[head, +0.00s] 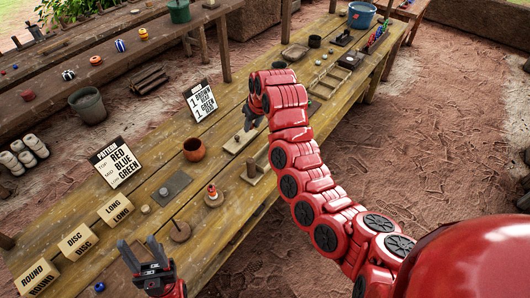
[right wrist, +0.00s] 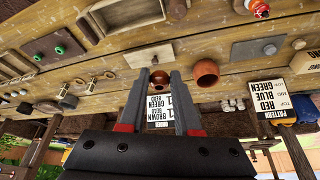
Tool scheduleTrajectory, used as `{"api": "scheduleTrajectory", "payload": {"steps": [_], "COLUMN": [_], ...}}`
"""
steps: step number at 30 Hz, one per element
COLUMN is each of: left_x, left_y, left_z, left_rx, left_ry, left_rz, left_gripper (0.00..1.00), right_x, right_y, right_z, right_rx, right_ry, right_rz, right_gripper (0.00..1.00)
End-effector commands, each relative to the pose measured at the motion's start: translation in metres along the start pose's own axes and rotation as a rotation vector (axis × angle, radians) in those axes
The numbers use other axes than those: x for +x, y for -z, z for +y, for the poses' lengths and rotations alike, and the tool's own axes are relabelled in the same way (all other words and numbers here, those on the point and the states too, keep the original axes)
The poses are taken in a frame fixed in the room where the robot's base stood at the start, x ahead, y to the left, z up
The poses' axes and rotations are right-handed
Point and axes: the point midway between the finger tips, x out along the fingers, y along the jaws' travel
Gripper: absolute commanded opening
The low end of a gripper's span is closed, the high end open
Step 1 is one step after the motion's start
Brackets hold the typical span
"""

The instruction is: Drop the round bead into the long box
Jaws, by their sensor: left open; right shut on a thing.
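The long box (head: 115,207) is a wooden block-like box labelled LONG on the near left of the bench, beside the disc box (head: 78,241) and round box (head: 37,275). My right gripper (head: 249,122) is over the bench's middle, well away from the long box. In the right wrist view its fingers (right wrist: 160,80) are shut on a brown round bead (right wrist: 159,77), partly covered by the fingers. The head view does not show the bead clearly. My left gripper (head: 146,252) is open and empty near the bench's front edge, right of the boxes.
A brown pot (head: 194,150) stands between the pattern card (head: 118,163) and the bead-count card (head: 203,100). Trays (head: 329,82) stand farther back.

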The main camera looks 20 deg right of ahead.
Motion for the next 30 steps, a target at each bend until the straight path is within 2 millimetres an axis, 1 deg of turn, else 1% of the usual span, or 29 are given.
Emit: {"api": "scheduleTrajectory", "payload": {"steps": [1,3,5,9,12,16,18,21,27,30], "left_x": [0.015,0.024,0.031,0.044,0.053,0.067,0.080,0.091,0.100,0.103], "left_y": [0.003,0.004,0.005,0.007,0.009,0.011,0.013,0.015,0.017,0.017], "left_z": [-0.001,-0.001,-0.002,-0.002,-0.003,-0.003,-0.004,-0.004,-0.005,-0.005], "left_rx": [0.000,0.000,0.000,0.000,0.000,0.000,0.000,0.000,0.000,0.000], "left_ry": [0.000,0.000,0.000,0.000,0.000,0.000,0.000,0.000,0.000,0.000], "left_rz": [0.000,0.000,0.000,0.000,0.000,0.000,0.000,0.000,0.000,0.000], "left_gripper": [0.50,0.50,0.50,0.50,0.50,0.50,0.50,0.50,0.50,0.50], "right_x": [-0.006,-0.002,0.003,0.015,0.022,0.031,0.035,0.042,0.048,0.050], "right_y": [0.012,0.025,0.031,0.037,0.037,0.033,0.026,0.013,-0.005,-0.011], "right_z": [0.004,0.006,0.008,0.015,0.022,0.034,0.046,0.064,0.083,0.089], "right_rx": [-0.024,-0.048,-0.064,-0.083,-0.085,-0.076,-0.057,-0.016,0.042,0.064], "right_ry": [0.000,0.013,0.022,0.034,0.035,0.034,0.027,0.010,-0.015,-0.024], "right_rz": [-0.010,-0.008,-0.005,-0.003,-0.001,-0.002,-0.001,0.001,0.004,0.006], "right_gripper": [0.00,0.00,0.00,0.00,0.00,0.00,0.00,0.00,0.00,0.00]}}
